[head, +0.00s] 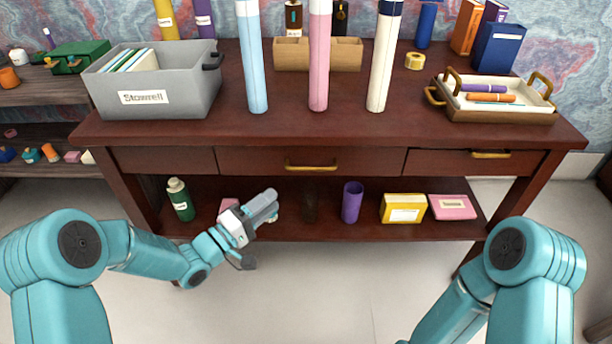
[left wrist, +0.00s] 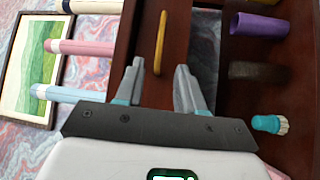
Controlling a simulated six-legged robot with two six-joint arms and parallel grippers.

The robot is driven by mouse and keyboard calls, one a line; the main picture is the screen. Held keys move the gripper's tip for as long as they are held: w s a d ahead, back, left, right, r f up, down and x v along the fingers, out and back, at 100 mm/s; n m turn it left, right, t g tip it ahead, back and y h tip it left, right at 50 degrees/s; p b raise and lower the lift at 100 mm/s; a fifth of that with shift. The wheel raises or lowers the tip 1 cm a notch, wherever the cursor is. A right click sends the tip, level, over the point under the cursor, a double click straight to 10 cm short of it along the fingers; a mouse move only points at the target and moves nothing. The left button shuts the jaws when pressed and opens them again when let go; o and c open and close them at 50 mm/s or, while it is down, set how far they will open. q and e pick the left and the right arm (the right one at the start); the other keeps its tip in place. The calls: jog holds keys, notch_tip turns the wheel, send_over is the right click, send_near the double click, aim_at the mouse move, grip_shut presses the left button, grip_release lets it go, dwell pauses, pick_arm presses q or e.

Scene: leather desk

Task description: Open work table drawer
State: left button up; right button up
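The work table (head: 440,125) is dark reddish wood with drawers in its front. The wide middle drawer (head: 250,161) is shut, with a brass bar handle (head: 310,167). A narrower drawer (head: 430,162) at the right is also shut, with its own brass handle (head: 490,154). My left gripper (head: 272,200) is in front of the table, below and left of the middle handle. In the left wrist view my left gripper (left wrist: 160,85) is open and empty, and the middle handle (left wrist: 160,42) lies beyond its fingertips, apart from them. My right gripper is out of view.
A grey bin (head: 165,98), several tall tubes (head: 318,60) and a tray (head: 495,115) stand on the tabletop. The lower shelf holds a green bottle (head: 180,200), a purple cup (head: 352,202) and a yellow box (head: 403,208). The floor in front (head: 330,290) is clear.

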aim_at(307, 172)
pick_arm(q)
jog(key=b+x, duration=0.1)
jog(key=x, duration=1.2)
jog(key=shift+d+b, duration=0.1)
jog(key=shift+b, duration=0.3)
grip_shut()
